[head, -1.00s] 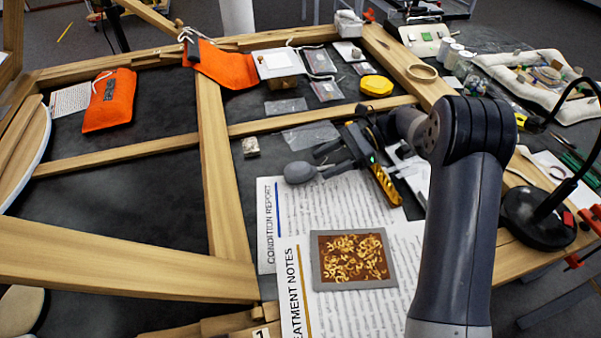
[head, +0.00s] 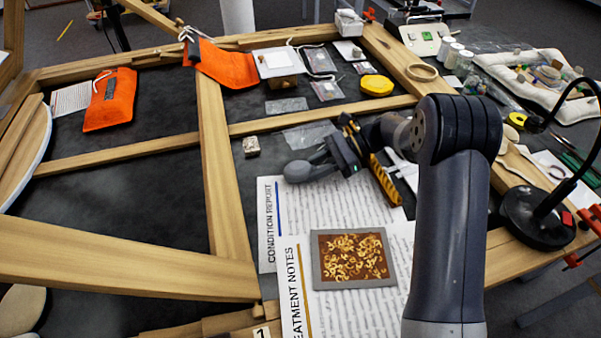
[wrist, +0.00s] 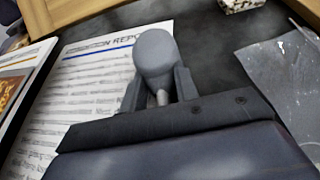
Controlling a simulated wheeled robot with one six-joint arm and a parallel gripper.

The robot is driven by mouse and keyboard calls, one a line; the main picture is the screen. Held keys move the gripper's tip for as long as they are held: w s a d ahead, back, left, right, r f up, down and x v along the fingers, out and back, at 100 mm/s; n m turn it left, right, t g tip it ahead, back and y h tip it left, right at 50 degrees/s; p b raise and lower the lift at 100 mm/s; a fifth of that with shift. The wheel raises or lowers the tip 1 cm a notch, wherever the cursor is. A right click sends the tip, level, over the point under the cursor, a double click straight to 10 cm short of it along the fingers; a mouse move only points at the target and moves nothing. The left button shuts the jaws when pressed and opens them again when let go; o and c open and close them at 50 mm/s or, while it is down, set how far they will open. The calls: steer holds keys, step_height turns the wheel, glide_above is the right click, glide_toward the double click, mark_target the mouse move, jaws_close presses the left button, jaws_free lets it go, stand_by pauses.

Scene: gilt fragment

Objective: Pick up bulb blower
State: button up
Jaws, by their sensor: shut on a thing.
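The bulb blower is a grey rubber bulb with a narrow nozzle. In the head view the bulb blower (head: 297,172) is at the upper edge of the condition report sheet. In the wrist view the bulb blower (wrist: 155,58) points away from me, with its thin neck between the jaws. My gripper (head: 326,160) is shut on it; my gripper also shows in the wrist view (wrist: 159,92), with one finger on each side of the neck. I cannot tell whether the bulb touches the paper.
A condition report sheet (head: 285,205) lies under the bulb. Treatment notes (head: 293,300) and a framed gilt fragment (head: 318,262) are nearer. A yellow-and-black tool (head: 385,180) lies beside my arm. A small speckled block (head: 251,146) stands left, and wooden bars (head: 222,180) cross the table.

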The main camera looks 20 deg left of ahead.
steer(key=c, duration=0.3)
